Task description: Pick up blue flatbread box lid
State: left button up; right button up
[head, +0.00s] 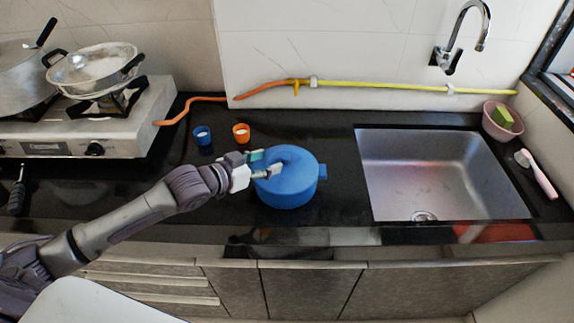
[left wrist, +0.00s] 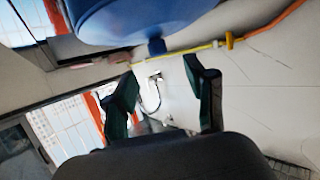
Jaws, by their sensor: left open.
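The blue flatbread box (head: 288,186) stands upright on the black counter, between the stove and the sink. Its blue lid (head: 297,158) is on top, partly hidden by my left gripper. My left gripper (head: 268,163) is open at the lid's left and middle, over or beside its top; I cannot tell if it touches. In the left wrist view the open fingers of the gripper (left wrist: 160,92) show with nothing between them. The blue box (left wrist: 135,18) fills the top of that view, with a small blue knob or handle below it. My right gripper is not in view.
A blue cup (head: 202,136) and an orange cup (head: 241,133) stand behind the box. The stove (head: 90,131) with pans is at the left. The sink (head: 440,172) is at the right, with a pink bowl (head: 503,122) and a brush (head: 537,173) beyond it. Counter between box and sink is clear.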

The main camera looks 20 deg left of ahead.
aim_at(286, 156)
pick_arm(q)
jog(key=x, duration=0.3)
jog(key=shift+w+d+p, duration=0.2)
jog(key=shift+p, duration=0.1)
jog(key=shift+x, duration=2)
jog(key=shift+s+f, duration=0.1)
jog(key=shift+s, duration=0.05)
grip_shut()
